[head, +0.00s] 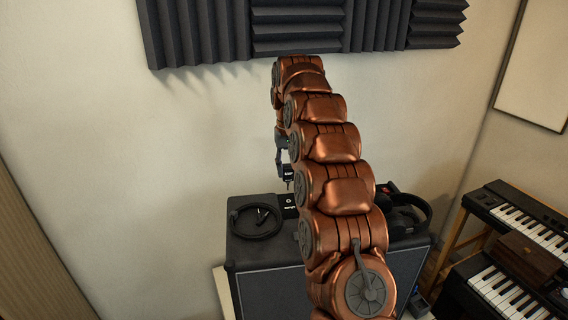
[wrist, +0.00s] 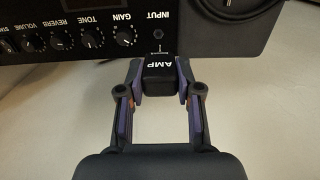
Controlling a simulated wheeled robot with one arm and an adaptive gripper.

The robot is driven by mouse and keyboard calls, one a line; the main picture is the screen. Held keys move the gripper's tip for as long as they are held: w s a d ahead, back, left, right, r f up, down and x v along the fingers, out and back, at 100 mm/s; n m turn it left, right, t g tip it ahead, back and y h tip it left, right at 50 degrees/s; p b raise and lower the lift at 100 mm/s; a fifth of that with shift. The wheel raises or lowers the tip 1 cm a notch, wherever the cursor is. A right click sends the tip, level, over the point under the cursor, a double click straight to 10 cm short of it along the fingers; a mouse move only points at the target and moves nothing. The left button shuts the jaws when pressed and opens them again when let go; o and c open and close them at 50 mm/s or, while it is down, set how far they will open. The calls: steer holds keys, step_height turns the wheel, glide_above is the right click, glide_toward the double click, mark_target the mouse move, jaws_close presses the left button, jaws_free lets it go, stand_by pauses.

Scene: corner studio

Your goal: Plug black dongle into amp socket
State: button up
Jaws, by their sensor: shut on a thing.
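My gripper (wrist: 159,82) is shut on the black dongle (wrist: 162,73), which carries white AMP lettering. A thin pin on the dongle points toward the amp's input socket (wrist: 158,34). The socket is a small dark hole beside the INPUT label on the black control panel, and it shows uncovered. In the head view my gripper (head: 284,160) hangs at the back of the amp (head: 266,275), with the dongle (head: 288,172) above its top. I cannot tell how wide the gap between pin and socket is.
A coiled black cable (head: 256,221) lies on the amp's top, left of the dongle. Black headphones (head: 409,214) lie on the top at right. Several knobs (wrist: 92,39) line the panel near the socket. The pale wall (head: 150,170) is close behind; keyboards (head: 525,225) stand at right.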

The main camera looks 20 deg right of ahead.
mark_target(289, 181)
steer(key=shift+s+f+b, duration=0.1)
steer(key=shift+f+b, duration=1.05)
steer(key=shift+f, duration=1.7)
steer(key=shift+d, duration=0.1)
steer(key=shift+s+b, duration=0.1)
steer(key=shift+b, duration=0.25)
stand_by(0.5)
steer(key=shift+f+b, duration=0.35)
steer(key=shift+f, duration=0.25)
stand_by(0.8)
steer(key=o, duration=1.2)
steer(key=shift+r, duration=0.15)
